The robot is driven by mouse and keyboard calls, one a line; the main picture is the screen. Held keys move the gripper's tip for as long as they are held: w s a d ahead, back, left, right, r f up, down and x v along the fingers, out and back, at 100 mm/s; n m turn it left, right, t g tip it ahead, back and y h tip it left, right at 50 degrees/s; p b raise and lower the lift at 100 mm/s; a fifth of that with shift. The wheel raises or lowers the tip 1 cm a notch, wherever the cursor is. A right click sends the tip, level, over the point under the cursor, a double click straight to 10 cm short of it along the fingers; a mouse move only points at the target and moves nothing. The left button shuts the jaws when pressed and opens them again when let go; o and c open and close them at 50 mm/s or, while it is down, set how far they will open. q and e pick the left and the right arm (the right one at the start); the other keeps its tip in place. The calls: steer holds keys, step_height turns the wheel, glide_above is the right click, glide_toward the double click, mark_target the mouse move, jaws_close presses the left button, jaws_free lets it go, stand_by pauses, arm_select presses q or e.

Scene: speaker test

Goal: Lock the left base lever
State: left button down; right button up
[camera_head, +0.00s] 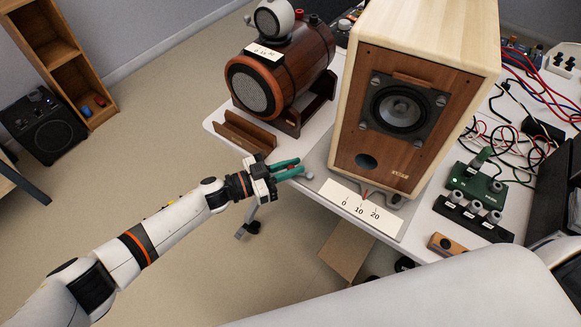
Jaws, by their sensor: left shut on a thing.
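The pale wooden speaker (425,50) with a brown front stands on a grey base plate (318,157) on the white table. The small grey left base lever (308,175) shows at the plate's front left, right at the green fingertips. My left gripper (289,168) reaches in from the left at the table's front edge. It is shut on the left base lever, whose gripped part is mostly hidden by the fingers. Another grey lever (397,201) shows under the speaker's front right. My right gripper is not in view.
A white scale strip (360,210) marked 0, 10, 20 lies in front of the speaker. A brown barrel-shaped speaker (285,75) and a wooden stand (243,138) are at left. A green box (473,181), cables and a knob block (480,217) are at right.

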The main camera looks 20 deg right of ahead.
arm_select(q)
steer(key=c, duration=1.4)
jaws_free()
steer(key=shift+a, duration=0.1)
steer(key=s+a, duration=0.1)
steer(key=a, duration=1)
steer(key=shift+s+a, duration=0.2)
steer(key=shift+a, duration=0.15)
